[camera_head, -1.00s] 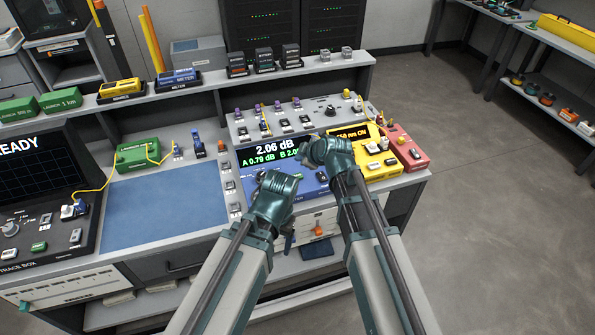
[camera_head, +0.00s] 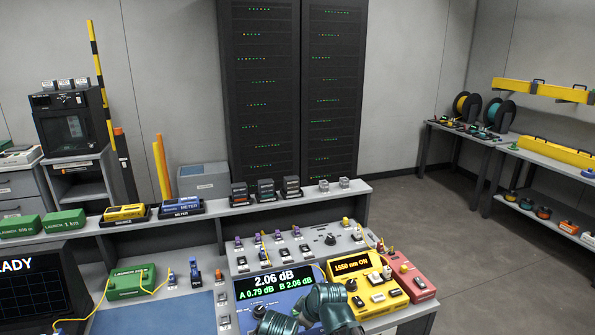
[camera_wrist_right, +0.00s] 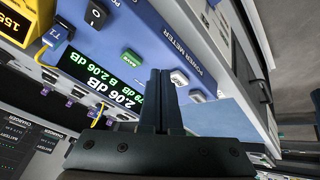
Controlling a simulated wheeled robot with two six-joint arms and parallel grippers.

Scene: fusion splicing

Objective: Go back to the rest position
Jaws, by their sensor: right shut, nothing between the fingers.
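My right gripper (camera_wrist_right: 162,100) shows in the right wrist view with its two dark fingers together and nothing between them. It is in front of the blue power meter, whose face (camera_wrist_right: 165,40) fills the middle of that view. In the head view only green wrist parts of my two arms show at the bottom edge, the left (camera_head: 275,322) and the right (camera_head: 330,308) close together in front of the power meter (camera_head: 245,290). The fingers of both grippers are out of sight there. The meter's screen reads 2.06 dB.
A yellow source unit (camera_head: 375,297) and a red unit (camera_head: 415,285) stand right of the meter. A grey switch panel (camera_head: 300,250) is behind it. A blue mat (camera_head: 155,318) and green launch box (camera_head: 130,282) are left. Open floor (camera_head: 470,270) lies right.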

